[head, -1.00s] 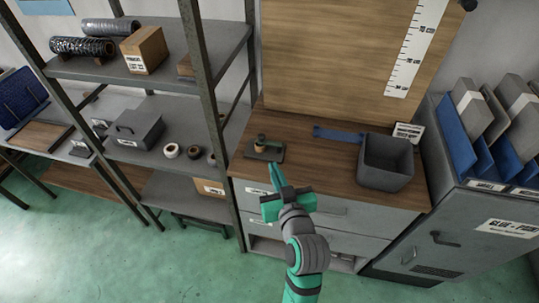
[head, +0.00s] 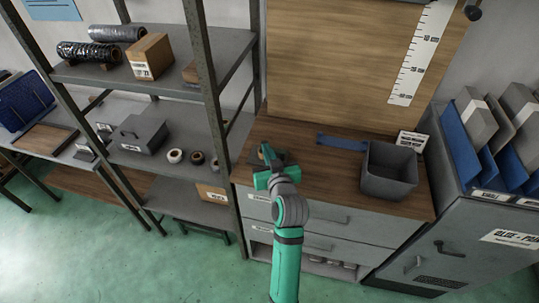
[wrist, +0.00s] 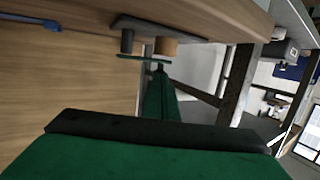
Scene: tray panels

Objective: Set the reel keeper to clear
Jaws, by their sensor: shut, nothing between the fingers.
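The reel keeper fixture shows in the wrist view as a dark base plate (wrist: 190,31) on the wooden counter top, with a tan cylinder (wrist: 166,46) and a smaller dark post (wrist: 127,41) on it. A thin dark green bar (wrist: 143,57) lies across the ends of both. My gripper (wrist: 160,68) is shut and empty, its green fingers reaching close to the bar and the tan cylinder; I cannot tell whether they touch. In the head view my gripper (head: 267,156) is over the fixture and hides most of it. No setting label is readable.
A grey open bin (head: 389,172) stands right on the counter (head: 325,170), with a blue strip (head: 342,142) and a small sign behind. A steel shelf post (head: 217,130) rises close at the left. A wooden backboard (head: 340,60) stands behind.

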